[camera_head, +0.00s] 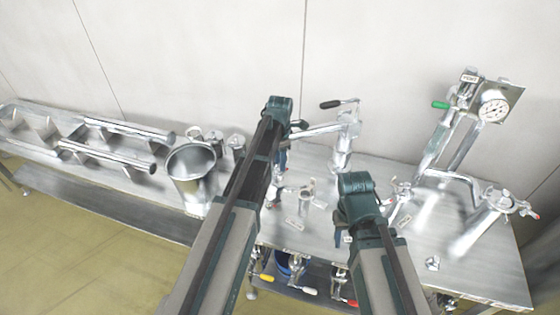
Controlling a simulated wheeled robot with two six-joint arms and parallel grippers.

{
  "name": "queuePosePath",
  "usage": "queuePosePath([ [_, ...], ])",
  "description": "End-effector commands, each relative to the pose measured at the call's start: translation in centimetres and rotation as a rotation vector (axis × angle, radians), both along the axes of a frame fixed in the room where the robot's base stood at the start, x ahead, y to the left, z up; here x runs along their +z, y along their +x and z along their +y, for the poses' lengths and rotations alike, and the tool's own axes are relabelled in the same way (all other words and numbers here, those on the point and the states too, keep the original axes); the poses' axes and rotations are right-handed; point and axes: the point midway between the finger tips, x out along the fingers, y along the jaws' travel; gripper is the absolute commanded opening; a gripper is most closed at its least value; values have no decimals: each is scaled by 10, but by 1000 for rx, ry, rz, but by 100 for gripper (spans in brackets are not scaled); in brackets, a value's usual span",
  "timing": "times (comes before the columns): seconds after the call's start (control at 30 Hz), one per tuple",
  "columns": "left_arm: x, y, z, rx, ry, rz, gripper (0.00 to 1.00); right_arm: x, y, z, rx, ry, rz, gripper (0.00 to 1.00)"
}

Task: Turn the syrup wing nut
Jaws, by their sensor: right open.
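Several small metal fittings with clamps or wing nuts stand on the steel table. One fitting (308,190) stands between my two arms, and another (401,190) stands just right of my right wrist. Their tags are too small to read, so I cannot tell which carries the syrup wing nut. My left gripper (282,160) points down beside the fittings left of centre, mostly hidden behind its own arm; its jaws do not show clearly. My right gripper (341,236) points down over the table between fittings, largely hidden by its wrist. It is open, and I see nothing held.
A steel pot (190,165) stands left of my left arm. A tall pipe with a black-handled lever (344,130) rises behind. A pressure gauge panel (494,108) and a large pipe fitting (487,222) stand at right. Coloured-handled valves (300,287) sit below the table edge.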

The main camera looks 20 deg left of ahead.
Motion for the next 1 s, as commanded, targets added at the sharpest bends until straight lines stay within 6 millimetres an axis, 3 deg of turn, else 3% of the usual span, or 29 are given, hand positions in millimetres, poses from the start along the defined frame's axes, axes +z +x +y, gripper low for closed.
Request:
queuePosePath([
  [0.03, 15, 0, 0, 0, 0, 0, 39, 15, 0, 0, -2, 0, 0, 50],
  [0.6, 99, 0, 0, 0, 0, 0, 39, 99, -1, 0, -4, 1, 3, 50],
  [0.8, 111, 0, 0, 0, 0, 0, 39, 111, -1, 0, -2, 1, 3, 50],
  [1.0, 110, 0, 0, 0, 0, 0, 39, 110, -1, 0, -2, 1, 3, 50],
])
